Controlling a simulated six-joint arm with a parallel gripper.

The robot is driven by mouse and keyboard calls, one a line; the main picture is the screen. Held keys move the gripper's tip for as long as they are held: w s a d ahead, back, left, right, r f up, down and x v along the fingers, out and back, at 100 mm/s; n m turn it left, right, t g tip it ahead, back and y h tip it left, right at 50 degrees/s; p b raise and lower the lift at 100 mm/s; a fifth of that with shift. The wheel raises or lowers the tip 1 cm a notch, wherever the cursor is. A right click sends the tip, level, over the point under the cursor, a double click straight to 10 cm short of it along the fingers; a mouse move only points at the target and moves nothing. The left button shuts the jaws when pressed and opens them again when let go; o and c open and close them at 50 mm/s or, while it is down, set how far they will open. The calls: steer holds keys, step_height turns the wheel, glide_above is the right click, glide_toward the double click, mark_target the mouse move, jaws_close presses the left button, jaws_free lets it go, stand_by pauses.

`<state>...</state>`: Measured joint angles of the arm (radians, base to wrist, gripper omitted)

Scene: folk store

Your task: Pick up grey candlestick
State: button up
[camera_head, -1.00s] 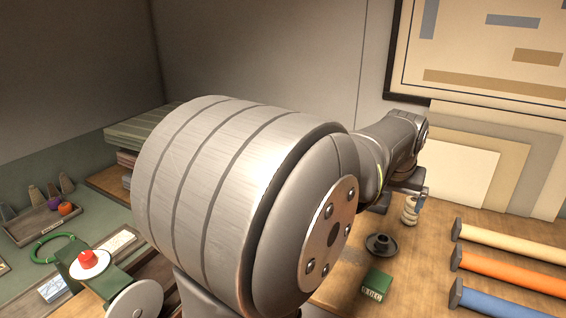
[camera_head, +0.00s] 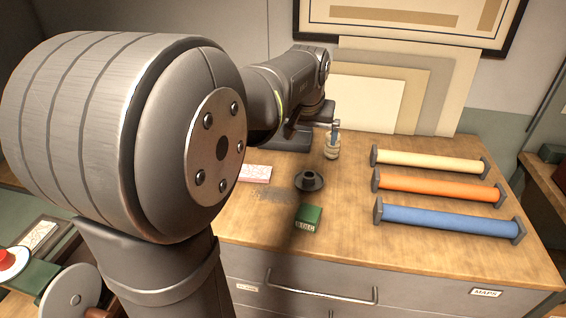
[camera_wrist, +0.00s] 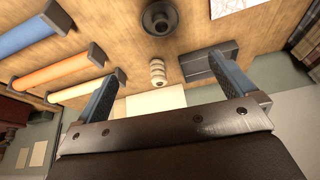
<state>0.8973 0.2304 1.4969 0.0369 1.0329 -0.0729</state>
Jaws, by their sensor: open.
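The grey candlestick (camera_head: 309,181) is a dark grey, round-footed piece with a short hollow stem. It stands upright on the wooden cabinet top. In the wrist view the candlestick (camera_wrist: 160,17) is at the top edge, beyond the fingertips. My gripper (camera_wrist: 167,70) is open and empty, its two blue-padded fingers spread wide. In the head view my gripper (camera_head: 334,125) is behind the candlestick, close to a beige ribbed object (camera_head: 332,149). That beige object (camera_wrist: 157,73) appears between the fingers in the wrist view; I cannot tell whether they touch it. Most of the gripper is hidden in the head view.
A small green box (camera_head: 308,217) stands just in front of the candlestick. A pink-white card (camera_head: 255,173) lies to its left. Cream (camera_head: 430,164), orange (camera_head: 438,187) and blue (camera_head: 446,220) rolls lie to the right. Boards (camera_head: 366,100) lean against the back wall.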

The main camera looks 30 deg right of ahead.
steer(key=w+d+f+m+g, duration=0.2)
steer(key=w+f+m, duration=0.2)
steer(key=w+m, duration=0.15)
glide_above(309, 175)
steer(key=shift+m, duration=0.35)
steer(key=f, duration=1.2)
steer(key=shift+w+a, duration=0.2)
steer(key=shift+a, duration=0.2)
steer(key=shift+s+a+x, duration=0.1)
steer(key=shift+s+x, duration=0.05)
steer(key=shift+x, duration=0.75)
steer(key=shift+s+a+x, duration=0.1)
steer(key=shift+s+x, duration=0.05)
steer(key=shift+x, duration=0.7)
steer(key=shift+s+a+x, duration=0.1)
steer(key=shift+s+x, duration=0.05)
steer(key=shift+x, duration=0.75)
steer(key=shift+f, duration=0.1)
steer(key=c, duration=0.9)
steer(key=shift+c, duration=0.3)
